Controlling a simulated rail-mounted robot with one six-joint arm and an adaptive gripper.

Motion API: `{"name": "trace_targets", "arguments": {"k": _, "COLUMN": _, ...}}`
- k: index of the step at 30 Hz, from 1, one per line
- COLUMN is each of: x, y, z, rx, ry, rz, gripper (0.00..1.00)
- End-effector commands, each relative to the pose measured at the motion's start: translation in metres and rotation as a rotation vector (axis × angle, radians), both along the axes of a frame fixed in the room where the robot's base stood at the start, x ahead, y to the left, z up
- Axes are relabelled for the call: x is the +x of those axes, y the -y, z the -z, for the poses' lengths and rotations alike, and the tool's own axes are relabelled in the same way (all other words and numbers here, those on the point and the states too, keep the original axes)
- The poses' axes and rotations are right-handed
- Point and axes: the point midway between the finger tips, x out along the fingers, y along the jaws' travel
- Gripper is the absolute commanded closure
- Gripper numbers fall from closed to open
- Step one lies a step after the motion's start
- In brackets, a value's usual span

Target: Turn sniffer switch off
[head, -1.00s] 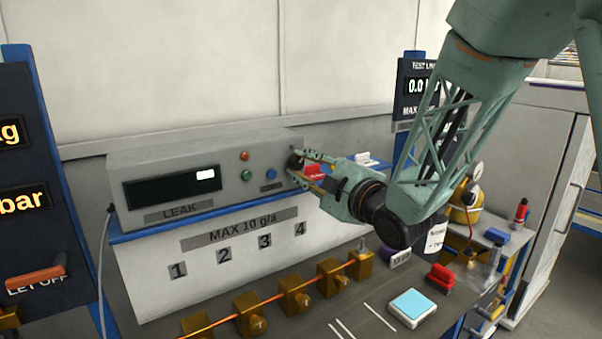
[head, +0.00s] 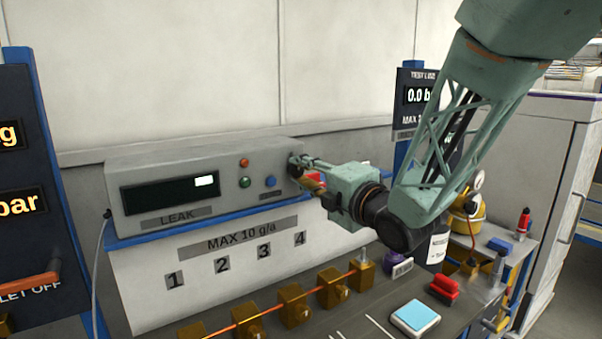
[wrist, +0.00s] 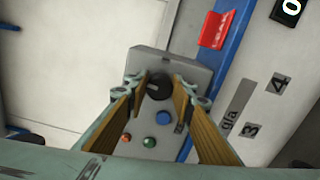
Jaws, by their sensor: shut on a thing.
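The grey leak detector box (head: 150,158) stands on the blue-edged shelf, with a dark display and a small white lit patch. Its black round switch (wrist: 159,88) is at the right end of the front panel, beside the blue button. My gripper (wrist: 161,94) is shut on this switch, with one finger on each side of it. In the head view my gripper (head: 299,170) reaches the panel from the right, and its fingers mostly hide the switch. The switch's pointing direction is not clear.
An orange lamp (head: 244,162), a green button (head: 245,182) and a blue button (head: 270,181) are left of the switch. A red object (wrist: 214,29) lies on the blue shelf edge just past the box. Brass blocks (head: 292,305) line the bench below.

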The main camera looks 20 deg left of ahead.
Motion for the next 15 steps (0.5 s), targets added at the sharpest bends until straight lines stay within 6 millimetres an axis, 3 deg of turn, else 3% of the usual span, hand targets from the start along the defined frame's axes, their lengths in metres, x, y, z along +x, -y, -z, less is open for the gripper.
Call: {"name": "trace_targets", "arguments": {"k": 15, "x": -0.0001, "y": -0.0001, "z": -0.0006, "rx": -0.091, "ry": 0.111, "rz": 0.000, "gripper": 0.88}}
